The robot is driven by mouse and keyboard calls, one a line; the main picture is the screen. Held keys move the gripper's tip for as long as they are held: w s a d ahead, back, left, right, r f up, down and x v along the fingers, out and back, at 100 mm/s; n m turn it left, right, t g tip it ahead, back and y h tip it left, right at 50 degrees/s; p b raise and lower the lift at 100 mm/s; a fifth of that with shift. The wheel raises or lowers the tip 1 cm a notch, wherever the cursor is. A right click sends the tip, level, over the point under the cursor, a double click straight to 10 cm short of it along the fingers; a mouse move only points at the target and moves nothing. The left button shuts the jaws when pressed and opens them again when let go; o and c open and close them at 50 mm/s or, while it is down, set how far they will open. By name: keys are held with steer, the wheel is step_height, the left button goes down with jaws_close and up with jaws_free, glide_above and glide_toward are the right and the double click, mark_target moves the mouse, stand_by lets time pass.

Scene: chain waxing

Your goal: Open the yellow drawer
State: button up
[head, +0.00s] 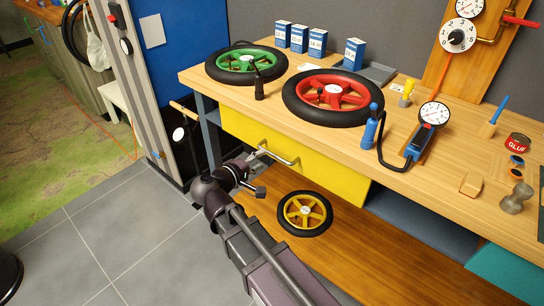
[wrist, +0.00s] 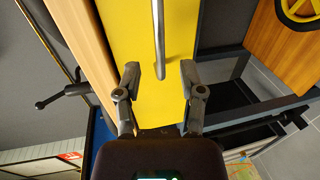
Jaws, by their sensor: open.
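The yellow drawer (head: 318,166) sits under the wooden workbench top, its front close under the bench edge; it looks shut. Its grey bar handle (head: 279,154) is on the left part of the front. My gripper (head: 257,173) is in front of the drawer's left part, close to the handle. In the wrist view the yellow front (wrist: 122,35) fills the middle and the handle (wrist: 159,40) runs down from the top edge. My gripper (wrist: 159,78) is open, its fingers on either side of the handle's near end, with gaps on both sides. How deep the fingers reach around it is unclear.
A green wheel (head: 245,63), a red wheel (head: 335,96), a blue pump (head: 370,125) and several blue boxes stand on the workbench (head: 440,170). A yellow wheel (head: 304,213) lies on the lower shelf (head: 330,255). The tiled floor (head: 120,235) at left is clear.

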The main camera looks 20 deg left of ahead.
mark_target(271, 154)
steer(key=shift+b+x, duration=0.5)
steer(key=shift+x, duration=2.3)
jaws_close()
steer(key=shift+d, duration=0.25)
steer(key=shift+s+a, duration=0.15)
steer(key=shift+a, duration=0.05)
